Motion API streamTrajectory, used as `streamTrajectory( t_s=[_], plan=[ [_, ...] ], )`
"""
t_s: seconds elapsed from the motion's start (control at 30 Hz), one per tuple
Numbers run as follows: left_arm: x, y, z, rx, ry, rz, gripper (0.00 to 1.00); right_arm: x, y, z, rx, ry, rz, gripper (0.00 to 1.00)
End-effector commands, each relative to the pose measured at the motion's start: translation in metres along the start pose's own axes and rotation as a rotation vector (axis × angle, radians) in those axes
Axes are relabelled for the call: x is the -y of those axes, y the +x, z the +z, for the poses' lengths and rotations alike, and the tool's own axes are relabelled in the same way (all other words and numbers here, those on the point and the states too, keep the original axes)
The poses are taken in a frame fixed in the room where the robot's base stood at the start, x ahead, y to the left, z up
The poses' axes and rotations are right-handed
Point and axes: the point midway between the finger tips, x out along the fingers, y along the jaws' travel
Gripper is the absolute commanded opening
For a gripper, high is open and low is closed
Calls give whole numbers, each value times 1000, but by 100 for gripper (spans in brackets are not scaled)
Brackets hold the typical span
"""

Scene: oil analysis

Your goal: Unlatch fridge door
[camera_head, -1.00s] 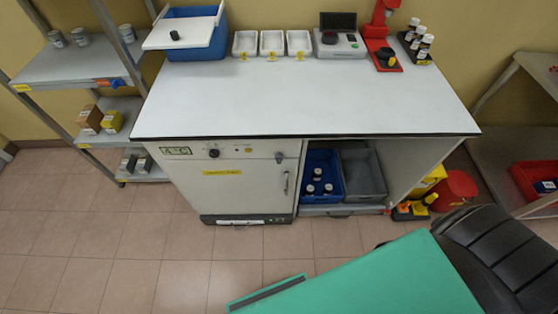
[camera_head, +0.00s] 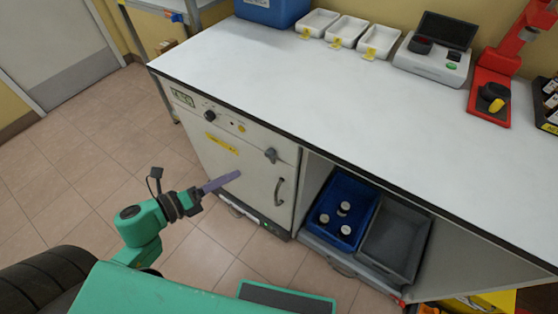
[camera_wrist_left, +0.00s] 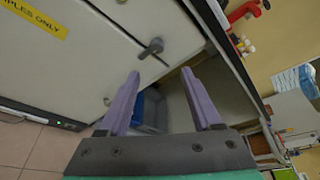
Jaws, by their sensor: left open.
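The white fridge (camera_head: 232,165) stands under the bench with its door shut. A grey latch (camera_head: 271,155) sits at the door's upper right corner, above the vertical door handle (camera_head: 279,191). The latch also shows in the left wrist view (camera_wrist_left: 152,48), just beyond the fingertips. My left gripper (camera_head: 238,176), with purple fingers, is in front of the door, left of and lower than the latch in the head view. In the left wrist view its fingers (camera_wrist_left: 160,73) are spread with nothing between them. My right gripper is out of view.
Right of the fridge is an open bay with a blue crate (camera_head: 332,233) holding several bottles and a grey crate (camera_head: 395,247). The bench top (camera_head: 300,85) overhangs above, with white trays (camera_head: 347,31) at its back. Floor before the fridge is clear.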

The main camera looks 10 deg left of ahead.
Motion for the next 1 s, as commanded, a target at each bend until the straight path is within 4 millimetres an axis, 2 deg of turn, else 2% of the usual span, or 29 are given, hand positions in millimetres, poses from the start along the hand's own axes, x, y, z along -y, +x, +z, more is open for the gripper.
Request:
streamTrajectory(
  t_s=[0.2,0.5,0.67,0.9,0.93,1.0],
  plan=[
    [2,48,3,3,1,-3,66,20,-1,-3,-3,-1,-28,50],
    [0,117,4,6,-5,1,66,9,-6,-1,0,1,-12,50],
    [0,135,2,4,-7,3,66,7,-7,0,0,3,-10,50],
    [-1,137,2,3,-7,4,66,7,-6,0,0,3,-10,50],
    [-1,137,2,3,-7,4,58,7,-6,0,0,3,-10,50],
    [-1,137,2,3,-7,4,31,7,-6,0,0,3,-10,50]
  ],
)
